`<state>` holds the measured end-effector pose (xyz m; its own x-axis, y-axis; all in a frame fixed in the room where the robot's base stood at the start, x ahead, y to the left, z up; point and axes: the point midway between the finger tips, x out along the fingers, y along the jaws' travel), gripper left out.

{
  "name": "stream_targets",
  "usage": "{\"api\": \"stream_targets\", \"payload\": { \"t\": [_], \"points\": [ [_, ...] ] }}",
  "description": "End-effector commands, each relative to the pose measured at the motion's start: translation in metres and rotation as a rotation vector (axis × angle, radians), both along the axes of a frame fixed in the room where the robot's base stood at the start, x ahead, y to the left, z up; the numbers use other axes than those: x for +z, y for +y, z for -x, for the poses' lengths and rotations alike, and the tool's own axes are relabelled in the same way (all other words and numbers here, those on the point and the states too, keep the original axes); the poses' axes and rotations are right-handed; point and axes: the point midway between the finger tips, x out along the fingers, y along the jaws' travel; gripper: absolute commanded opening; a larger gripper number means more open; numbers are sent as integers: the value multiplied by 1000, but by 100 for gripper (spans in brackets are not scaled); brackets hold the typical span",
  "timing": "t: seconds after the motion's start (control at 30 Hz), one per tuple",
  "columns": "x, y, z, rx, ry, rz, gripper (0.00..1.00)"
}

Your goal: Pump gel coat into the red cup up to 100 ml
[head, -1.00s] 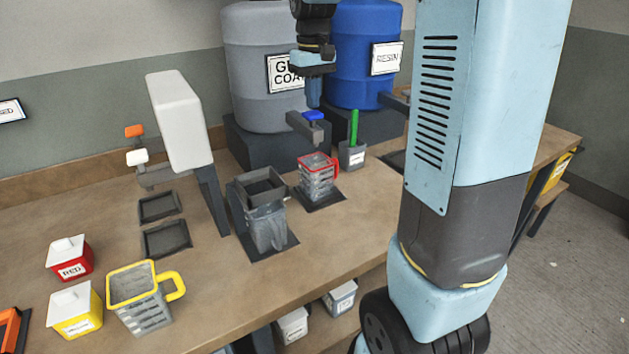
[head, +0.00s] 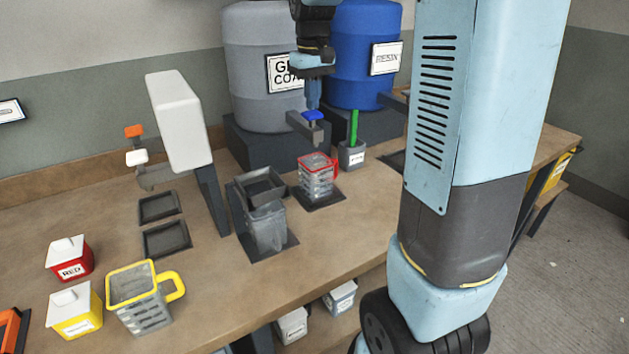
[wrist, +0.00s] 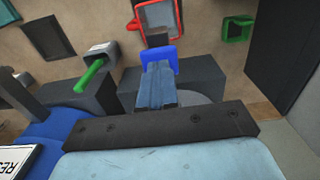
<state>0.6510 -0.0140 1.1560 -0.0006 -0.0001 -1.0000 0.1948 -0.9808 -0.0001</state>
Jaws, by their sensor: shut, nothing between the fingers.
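The red cup (head: 316,181), clear with a red rim and handle, stands on a dark pad below the gel coat spout (head: 305,127). It shows in the wrist view (wrist: 160,14), partly cut off at the top. The grey gel coat drum (head: 262,85) stands on a dark block behind it. A blue pump button (head: 313,115) sits on top of the spout; in the wrist view the button (wrist: 160,58) is at my fingertips. My gripper (head: 313,103) is shut and empty, pointing down at the button, touching or just above it. The cup's fill level cannot be read.
The blue resin drum (head: 362,60) is right of the gel coat drum. A grey holder (head: 352,156) with a green stick stands beside the cup.

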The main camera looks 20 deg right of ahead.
Motion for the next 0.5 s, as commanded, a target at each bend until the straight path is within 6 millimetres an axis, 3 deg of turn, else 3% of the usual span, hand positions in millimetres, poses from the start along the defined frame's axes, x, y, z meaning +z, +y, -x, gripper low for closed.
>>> {"api": "stream_targets", "payload": {
  "t": [0.5],
  "points": [
    [-17,0,0,1,1,0,0]
  ]
}}
